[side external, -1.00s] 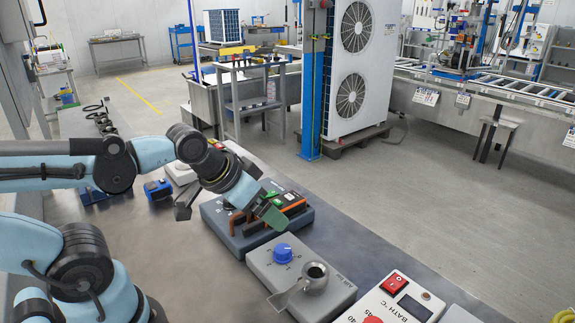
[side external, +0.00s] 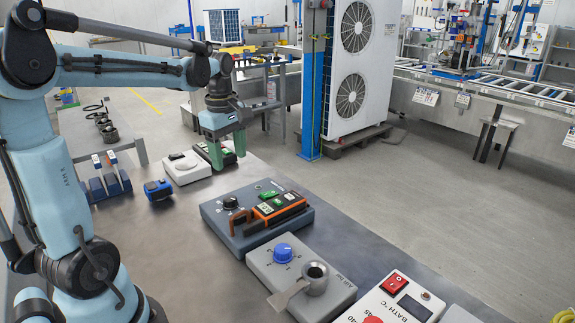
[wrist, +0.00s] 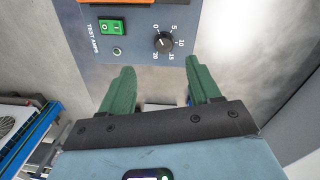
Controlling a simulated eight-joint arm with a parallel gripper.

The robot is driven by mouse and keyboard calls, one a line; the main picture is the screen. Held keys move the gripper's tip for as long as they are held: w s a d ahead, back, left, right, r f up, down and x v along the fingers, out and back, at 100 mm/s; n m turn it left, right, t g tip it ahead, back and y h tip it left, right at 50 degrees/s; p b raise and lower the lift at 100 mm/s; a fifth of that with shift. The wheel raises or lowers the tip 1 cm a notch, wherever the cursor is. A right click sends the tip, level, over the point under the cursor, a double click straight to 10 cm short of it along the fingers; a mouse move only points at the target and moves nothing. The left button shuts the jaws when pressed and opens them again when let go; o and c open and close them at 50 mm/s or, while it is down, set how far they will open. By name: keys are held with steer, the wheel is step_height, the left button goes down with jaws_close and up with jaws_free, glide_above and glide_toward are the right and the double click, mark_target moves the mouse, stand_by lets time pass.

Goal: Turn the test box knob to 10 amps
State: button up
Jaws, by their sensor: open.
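The test box (side external: 222,239) is a blue-grey block on the bench in the side view. Its black knob (side external: 231,203) is uncovered there.
A green rocker switch (wrist: 113,27) sits beside the dial. An orange-and-black device (side external: 280,209) lies on the box. A grey unit with a blue knob (side external: 282,253) stands in front, and a white device (side external: 187,171) and a blue item (side external: 158,190) stand left. Bare bench lies between.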

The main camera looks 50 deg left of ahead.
mark_target(230, 198)
steer(key=f, duration=0.4)
steer(key=a+f+n, duration=0.1)
steer(key=f, duration=0.3)
steer(key=a+f+n, duration=0.1)
steer(key=f, duration=0.3)
steer(key=shift+s+f+g, duration=0.1)
steer(key=shift+f+g, duration=0.05)
steer(key=shift+g, duration=0.15)
steer(key=c, duration=1)
